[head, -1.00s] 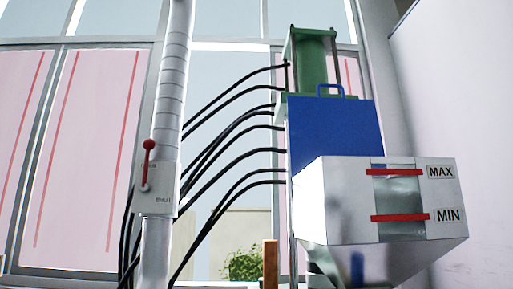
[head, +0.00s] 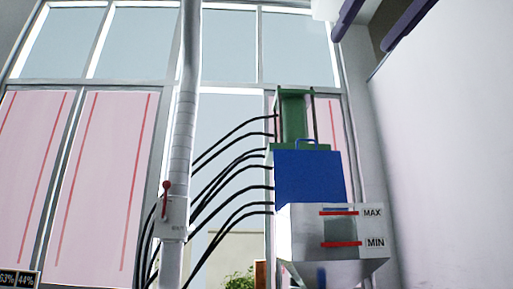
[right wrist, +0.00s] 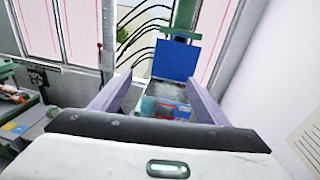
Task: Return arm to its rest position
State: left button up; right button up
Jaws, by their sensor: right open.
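My right gripper (head: 361,43) shows at the top right of the head view, its two purple fingers spread apart with nothing between them. In the right wrist view, the same gripper (right wrist: 161,85) has its fingers at either side, open and empty. Beyond them is the hopper, seen from above, with a grey surface and red and blue patches inside. My left gripper is in neither current view.
A hopper (head: 300,238) with MAX and MIN marks stands below a blue box (head: 308,178) and a green frame (head: 292,118). A grey pipe with a red lever (head: 166,198) and black hoses stand left. A white wall is at right.

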jog(key=w+a+f+n+g+y, duration=0.2)
jog(key=w+a+f+g+y, duration=0.25)
jog(key=w+a+f, duration=0.65)
jog(key=w+a+f+n+g+y, duration=0.3)
jog(key=w+a+f+y, duration=0.45)
jog(key=f, duration=0.65)
jog(key=w+a+f+m+g+y, duration=0.15)
jog(key=a+f+m, duration=0.25)
jog(key=f, duration=0.8)
jog(key=w+a+f+m+y, duration=0.2)
jog(key=a+f+m+y, duration=0.15)
jog(key=f, duration=0.85)
jog(key=s+d+f+m+t+h, duration=0.25)
jog(key=d+f+m+h, duration=0.2)
jog(key=f+m, duration=0.55)
jog(key=s+d+f+m+t+h, duration=0.1)
jog(key=d+f+m+t+h, duration=0.5)
jog(key=f, duration=0.8)
jog(key=s+d+f+m+t+h, duration=0.1)
jog(key=s+d+f+m+h, duration=0.15)
jog(key=f+m, duration=0.8)
jog(key=s+d+f+m+g+h, duration=0.2)
jog(key=s+d+f+m+g, duration=0.1)
jog(key=s+f, duration=1)
jog(key=s+d+f+m+g+h, duration=0.2)
jog(key=s+d+f+m+g, duration=0.2)
jog(key=s+f, duration=1)
jog(key=s+d+g, duration=0.2)
jog(key=s+d, duration=0.1)
jog(key=shift+f, duration=0.2)
